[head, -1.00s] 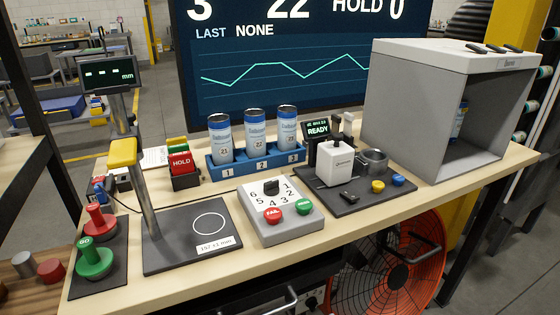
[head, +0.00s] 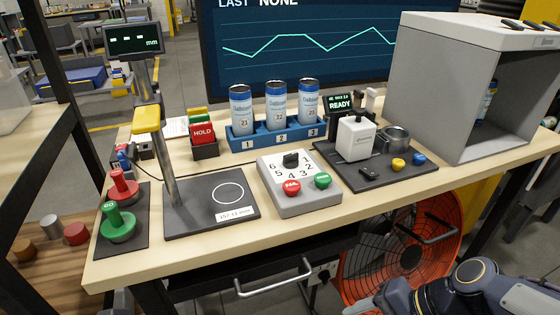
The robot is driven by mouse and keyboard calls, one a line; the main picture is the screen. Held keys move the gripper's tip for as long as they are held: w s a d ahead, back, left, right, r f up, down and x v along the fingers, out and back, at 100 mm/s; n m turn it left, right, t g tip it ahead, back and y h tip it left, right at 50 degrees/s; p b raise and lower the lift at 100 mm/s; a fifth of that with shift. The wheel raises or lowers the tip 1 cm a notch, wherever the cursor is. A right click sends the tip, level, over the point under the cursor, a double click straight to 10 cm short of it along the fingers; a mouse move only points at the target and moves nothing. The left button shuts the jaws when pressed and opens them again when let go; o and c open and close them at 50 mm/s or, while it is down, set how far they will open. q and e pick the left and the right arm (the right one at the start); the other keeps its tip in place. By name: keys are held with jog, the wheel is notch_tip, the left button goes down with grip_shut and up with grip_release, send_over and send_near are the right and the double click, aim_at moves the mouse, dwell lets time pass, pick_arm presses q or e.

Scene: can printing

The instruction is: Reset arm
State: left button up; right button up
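One of my arms (head: 470,285) shows at the bottom right of the head view, low and in front of the table's right part. Its gripper is outside the frame. My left arm and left gripper are not in view. Three blue-and-white cans (head: 276,104) stand upright in the blue numbered rack (head: 245,143) at the back of the table (head: 330,216). No gripper is near the cans.
The table holds a gauge stand (head: 168,165) with green and red stamps (head: 117,224) at left, a dial box (head: 302,202) in the middle, a white printer unit (head: 355,138), and a grey open box (head: 440,85) at right. An orange fan (head: 440,210) stands below.

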jog(key=s+d+r+n+t+h, duration=0.4)
jog(key=d+n, duration=0.1)
jog(key=n, duration=0.2)
notch_tip(320, 180, up, 14)
jog(key=p, duration=1.5)
jog(key=shift+w+r, duration=0.2)
jog(key=shift+w, duration=0.05)
